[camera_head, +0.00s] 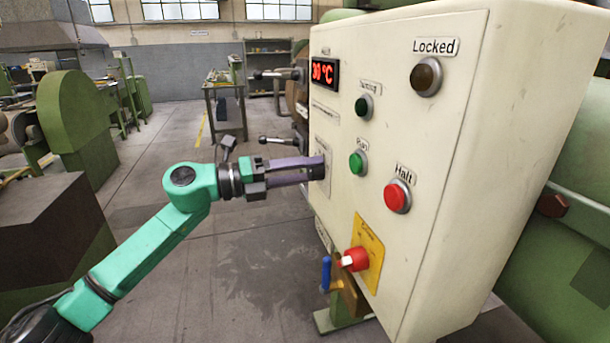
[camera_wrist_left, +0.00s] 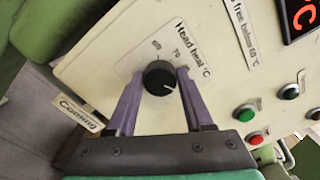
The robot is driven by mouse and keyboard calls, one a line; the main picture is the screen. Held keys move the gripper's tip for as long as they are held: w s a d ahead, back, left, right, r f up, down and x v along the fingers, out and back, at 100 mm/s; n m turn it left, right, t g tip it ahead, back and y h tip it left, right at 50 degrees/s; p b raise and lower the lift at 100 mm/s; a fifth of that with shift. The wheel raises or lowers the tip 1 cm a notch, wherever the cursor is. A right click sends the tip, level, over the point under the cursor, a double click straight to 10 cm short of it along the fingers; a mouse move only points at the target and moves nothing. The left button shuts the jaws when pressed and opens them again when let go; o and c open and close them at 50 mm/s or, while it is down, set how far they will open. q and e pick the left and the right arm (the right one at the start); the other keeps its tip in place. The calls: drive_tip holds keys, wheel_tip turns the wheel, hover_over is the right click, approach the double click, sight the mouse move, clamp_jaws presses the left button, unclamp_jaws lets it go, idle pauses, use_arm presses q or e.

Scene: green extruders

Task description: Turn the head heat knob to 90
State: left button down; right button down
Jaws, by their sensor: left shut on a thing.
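The head heat knob (camera_wrist_left: 160,79) is black and round with a white pointer line, on the cream control panel (camera_wrist_left: 110,62). In the left wrist view its pointer aims right and slightly down, and a "70" shows on the scale above. My left gripper (camera_wrist_left: 158,84) is shut on the knob, one purple finger on each side. In the head view my left gripper (camera_head: 322,168) reaches the panel's left part and hides the knob. The red display (camera_head: 325,73) reads about 30 °C. My right gripper is in neither view.
Green (camera_head: 358,162) and red (camera_head: 398,196) buttons sit right of the gripper. A red rotary switch (camera_head: 354,259) on a yellow plate is below. A brown lamp (camera_head: 426,76) marked Locked is at the top. Open floor (camera_head: 250,250) lies left of the cabinet.

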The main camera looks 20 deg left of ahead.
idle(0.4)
use_arm(q)
drive_tip(key=shift+c, duration=1.5)
unclamp_jaws()
drive_tip(key=shift+d, duration=0.1)
drive_tip(key=b+v, duration=0.8)
drive_tip(key=v, duration=0.6)
drive_tip(key=shift+a, duration=0.25)
drive_tip(key=shift+s, duration=0.1)
